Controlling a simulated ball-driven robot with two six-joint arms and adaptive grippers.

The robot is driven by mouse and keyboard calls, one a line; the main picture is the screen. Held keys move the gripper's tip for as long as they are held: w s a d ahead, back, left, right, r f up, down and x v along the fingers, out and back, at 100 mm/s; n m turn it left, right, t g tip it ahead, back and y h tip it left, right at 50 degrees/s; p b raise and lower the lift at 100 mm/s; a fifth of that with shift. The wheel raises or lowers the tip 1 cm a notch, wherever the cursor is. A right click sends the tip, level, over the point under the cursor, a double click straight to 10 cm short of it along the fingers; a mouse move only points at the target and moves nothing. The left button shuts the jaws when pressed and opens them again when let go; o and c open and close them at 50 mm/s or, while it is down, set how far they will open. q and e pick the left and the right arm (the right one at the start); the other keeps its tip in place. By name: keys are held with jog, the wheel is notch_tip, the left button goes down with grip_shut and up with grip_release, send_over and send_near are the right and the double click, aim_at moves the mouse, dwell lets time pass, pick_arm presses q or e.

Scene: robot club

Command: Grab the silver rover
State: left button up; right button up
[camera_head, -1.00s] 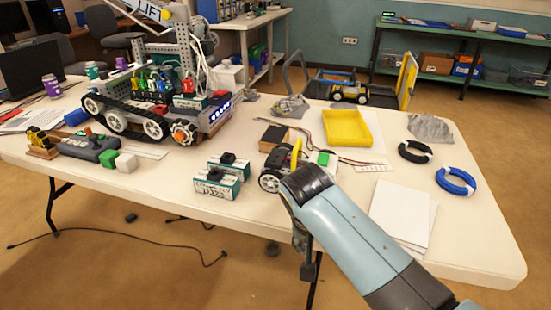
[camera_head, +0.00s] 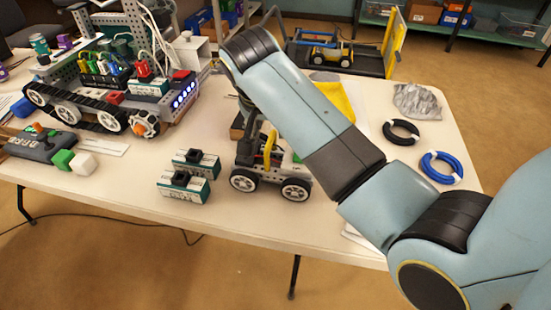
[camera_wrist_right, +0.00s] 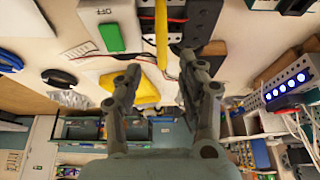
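The silver rover (camera_head: 272,168) stands on the white table, a small grey-silver body with white-hubbed black wheels and an upright yellow bar. Its wheels rest on the tabletop. In the right wrist view its top shows with the yellow bar (camera_wrist_right: 162,30) and a green block marked OFF (camera_wrist_right: 110,35). My right gripper (camera_wrist_right: 160,64) is open and empty, its two fingers on either side of the yellow bar's line, apart from it. In the head view my right forearm crosses above and behind the rover and mostly hides the gripper. My left gripper is out of view.
Two batteries (camera_head: 183,186) lie just left of the rover. A large tracked robot (camera_head: 110,85) fills the table's left. A yellow tray (camera_head: 338,97) is partly behind my arm. Black (camera_head: 401,131) and blue (camera_head: 441,167) coils lie right.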

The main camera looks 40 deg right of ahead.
aim_at(270, 138)
jog(key=shift+w+d+f, duration=0.15)
jog(key=shift+f, duration=0.25)
jog(key=x, duration=0.5)
jog(key=shift+f, duration=0.1)
grip_shut()
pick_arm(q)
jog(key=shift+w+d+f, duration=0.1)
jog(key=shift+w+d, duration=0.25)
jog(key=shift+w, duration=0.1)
pick_arm(e)
jog(key=shift+w, duration=0.15)
